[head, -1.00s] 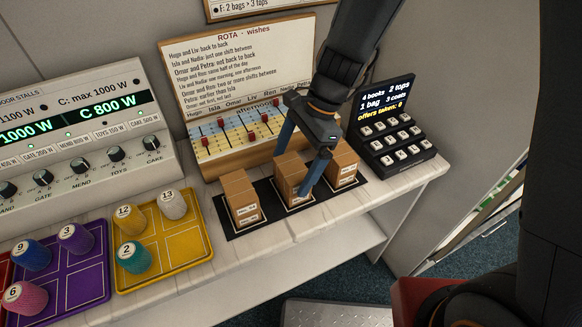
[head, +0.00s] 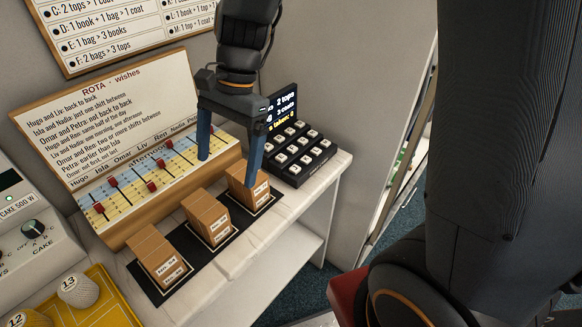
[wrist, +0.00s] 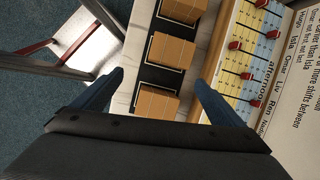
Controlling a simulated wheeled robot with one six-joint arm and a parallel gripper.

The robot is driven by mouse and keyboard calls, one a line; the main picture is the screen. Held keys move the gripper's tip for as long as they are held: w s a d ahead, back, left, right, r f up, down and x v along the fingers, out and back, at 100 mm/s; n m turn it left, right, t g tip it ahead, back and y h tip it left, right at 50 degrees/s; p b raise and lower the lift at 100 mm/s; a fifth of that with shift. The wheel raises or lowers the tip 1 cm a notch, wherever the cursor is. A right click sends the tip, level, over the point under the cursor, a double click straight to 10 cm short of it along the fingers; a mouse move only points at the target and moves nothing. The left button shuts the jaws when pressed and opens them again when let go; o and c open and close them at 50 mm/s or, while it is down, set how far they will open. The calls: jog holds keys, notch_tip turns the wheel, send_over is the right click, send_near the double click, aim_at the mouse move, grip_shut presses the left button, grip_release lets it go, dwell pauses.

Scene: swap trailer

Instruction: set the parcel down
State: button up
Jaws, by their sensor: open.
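Three brown cardboard parcels sit in a row on a black mat (head: 183,261): a left parcel (head: 157,256), a middle parcel (head: 207,216) and a right parcel (head: 248,186). Each has a white label. My gripper (head: 228,183) is open at the right parcel, one finger on its far side and one in front of it. In the wrist view the right parcel (wrist: 157,103) shows between the spread fingers (wrist: 159,79), with a gap on each side. The middle parcel (wrist: 170,52) and left parcel (wrist: 184,8) lie beyond. How low the fingertips reach is unclear.
The rota board (head: 110,110) with red sliders stands just behind the parcels. A black keypad with a screen (head: 301,152) stands close to the right. The white counter's front edge (head: 265,243) is near.

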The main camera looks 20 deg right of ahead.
jog(key=s+d+f+n+t+h, duration=0.1)
jog(key=s+d+f+n, duration=0.1)
jog(key=d+n, duration=0.3)
jog(key=s+d+f+n+t+h, duration=0.1)
jog(key=d+n, duration=0.4)
jog(key=d, duration=0.6)
jog(key=shift+s+d+f+t+h, duration=0.4)
jog(key=shift+s+f+h, duration=0.2)
jog(key=shift+s, duration=0.3)
